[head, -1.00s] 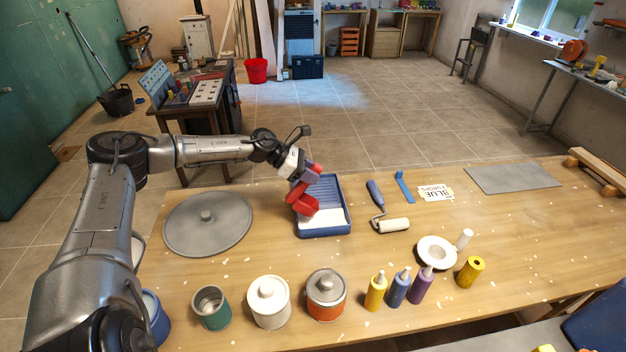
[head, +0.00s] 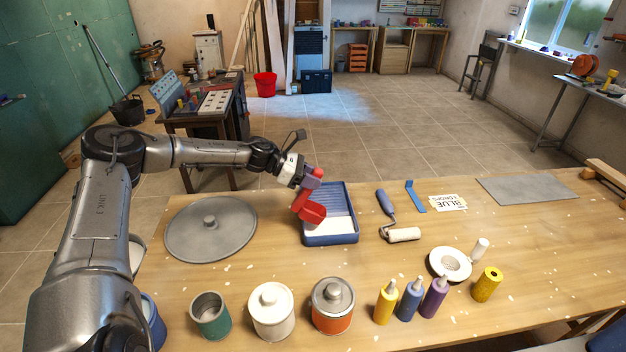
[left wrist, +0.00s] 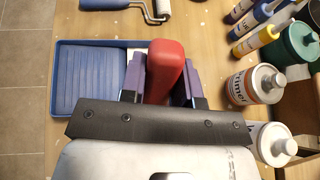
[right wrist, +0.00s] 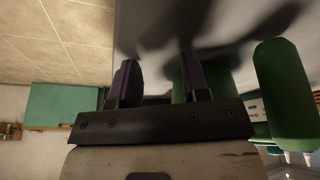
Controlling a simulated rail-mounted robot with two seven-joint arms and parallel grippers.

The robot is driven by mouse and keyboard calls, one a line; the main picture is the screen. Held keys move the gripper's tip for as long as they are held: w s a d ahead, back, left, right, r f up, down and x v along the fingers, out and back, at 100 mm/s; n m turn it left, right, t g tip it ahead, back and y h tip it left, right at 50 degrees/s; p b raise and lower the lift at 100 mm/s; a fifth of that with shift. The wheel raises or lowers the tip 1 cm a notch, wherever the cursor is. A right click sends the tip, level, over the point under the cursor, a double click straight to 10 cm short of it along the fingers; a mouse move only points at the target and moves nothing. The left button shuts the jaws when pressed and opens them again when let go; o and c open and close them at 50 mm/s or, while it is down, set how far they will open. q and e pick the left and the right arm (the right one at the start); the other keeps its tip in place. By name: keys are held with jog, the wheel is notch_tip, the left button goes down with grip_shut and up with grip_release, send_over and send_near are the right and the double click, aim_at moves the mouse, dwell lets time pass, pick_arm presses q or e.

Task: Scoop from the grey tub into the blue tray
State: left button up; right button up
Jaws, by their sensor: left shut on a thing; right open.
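My left gripper (head: 308,181) is shut on the handle of a red scoop (head: 312,211). The handle stands between its purple fingers in the left wrist view (left wrist: 163,70). The scoop is over the left part of the blue tray (head: 331,239); I cannot tell whether it touches. The tray has a ribbed slope, and white material covers its near end. It also shows in the left wrist view (left wrist: 88,101). I cannot clearly make out the grey tub; a pale rounded rim (head: 137,254) shows partly behind my left arm. My right gripper (right wrist: 158,82) is open and empty, outside the head view.
A grey round lid (head: 210,240) lies left of the tray. Several cans, including a white one (head: 271,314), and bottles line the near edge. Green objects (right wrist: 283,85) are close to my right gripper.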

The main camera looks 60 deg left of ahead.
aim_at(315, 168)
pick_arm(q)
jog(key=shift+c, duration=1.2)
pick_arm(e)
jog(key=shift+s+d+f, duration=0.1)
jog(key=shift+f, duration=0.05)
pick_arm(q)
jog(key=shift+r+p, duration=1)
jog(key=shift+r, duration=0.85)
pick_arm(e)
jog(key=shift+s+r+g, duration=0.2)
jog(key=shift+r+g, duration=0.1)
jog(key=shift+r, duration=0.05)
pick_arm(q)
jog(key=shift+r+p, duration=0.8)
jog(key=shift+r, duration=0.9)
pick_arm(e)
jog(key=shift+r, duration=0.85)
